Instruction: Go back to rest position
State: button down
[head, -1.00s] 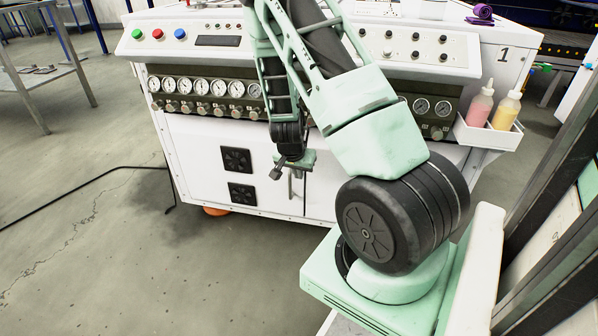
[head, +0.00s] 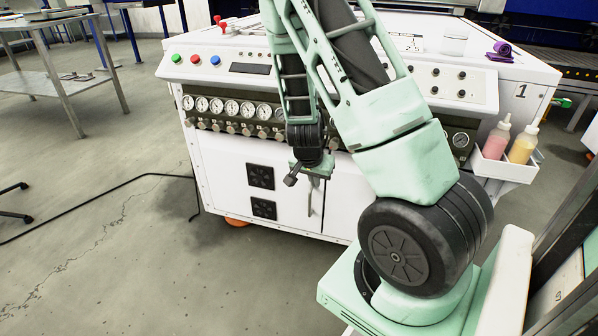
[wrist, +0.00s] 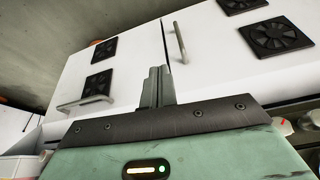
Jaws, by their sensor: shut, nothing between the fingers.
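My gripper shows in the wrist view (wrist: 157,87) with its two grey fingers together and nothing between them. In the head view my gripper (head: 313,192) hangs below the folded arm, pointing down, in front of the white cabinet (head: 345,195). Part of the gripper is hard to make out there. The cabinet front with its dark vents and a door handle (wrist: 180,42) fills the wrist view beyond the fingers. I cannot tell the exact gap between the fingers and the cabinet.
A row of gauges (head: 232,108) and a panel of buttons (head: 195,59) run along the cabinet. A side tray (head: 507,166) holds a pink bottle (head: 496,138) and a yellow bottle (head: 522,145). A metal table (head: 62,82) stands at left. A black cable crosses the otherwise open floor (head: 110,255).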

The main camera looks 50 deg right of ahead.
jog(key=shift+r, duration=0.1)
jog(key=w+a+r+n+y, duration=0.1)
jog(key=a+r+n+y, duration=0.3)
jog(key=a, duration=0.9)
jog(key=w+a+r+n+y, duration=0.1)
jog(key=a+r+n, duration=0.35)
jog(key=a, duration=0.95)
jog(key=s+a+r+n+g, duration=0.1)
jog(key=s+a+r+n, duration=0.4)
jog(key=s+a+n, duration=0.3)
jog(key=s+a+r+n, duration=0.4)
jog(key=s+a+n, duration=0.3)
jog(key=s, duration=0.3)
notch_tip(320, 180, up, 30)
jog(key=m+p, duration=0.1)
jog(key=p, duration=2.9)
jog(key=shift+w+d, duration=0.15)
